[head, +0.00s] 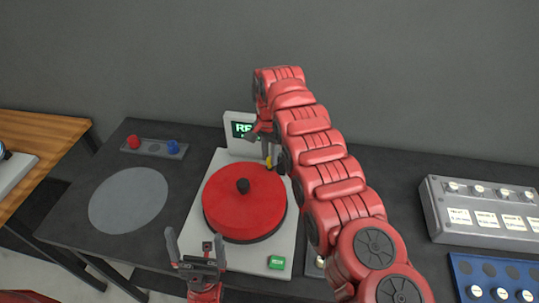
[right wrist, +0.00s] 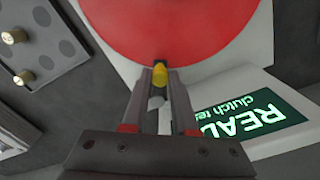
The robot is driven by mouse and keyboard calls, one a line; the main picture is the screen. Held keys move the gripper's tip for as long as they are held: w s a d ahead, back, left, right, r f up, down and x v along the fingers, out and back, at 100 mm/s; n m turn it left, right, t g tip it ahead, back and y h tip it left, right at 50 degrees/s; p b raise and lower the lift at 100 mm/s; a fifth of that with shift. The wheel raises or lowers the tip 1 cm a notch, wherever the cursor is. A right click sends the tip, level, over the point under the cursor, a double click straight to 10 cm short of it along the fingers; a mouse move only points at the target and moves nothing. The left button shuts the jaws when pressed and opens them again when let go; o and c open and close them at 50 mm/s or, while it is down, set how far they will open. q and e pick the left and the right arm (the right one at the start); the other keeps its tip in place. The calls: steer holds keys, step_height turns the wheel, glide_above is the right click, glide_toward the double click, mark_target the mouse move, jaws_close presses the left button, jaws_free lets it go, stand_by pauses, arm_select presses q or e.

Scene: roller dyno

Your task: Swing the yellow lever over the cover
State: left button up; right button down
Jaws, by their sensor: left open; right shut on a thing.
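The red round cover (head: 232,211) with a black knob sits on the white machine base (head: 199,222). The yellow lever (head: 269,162) is at the cover's back edge, partly hidden by my right arm. In the right wrist view the lever (right wrist: 160,76) is between the fingertips of my right gripper (right wrist: 160,72), which is shut on it. Its yellow tip is close to the rim of the cover (right wrist: 165,25); I cannot tell whether it overlaps the rim. My left gripper (head: 196,240) is open and empty, in front of the cover's near edge.
A screen (head: 241,130) stands behind the cover. A green button (head: 277,262) is at the base's front right. A grey round pad (head: 128,199) and a tray with red and blue knobs (head: 153,147) are on the left. Boxes with knobs (head: 484,209) stand on the right.

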steer(key=shift+w+r, duration=0.1)
stand_by(0.3)
steer(key=c, duration=0.7)
jaws_free()
steer(key=shift+r, duration=0.55)
step_height(320, 180, up, 16)
steer(key=p, duration=1.5)
steer(key=shift+r, duration=0.1)
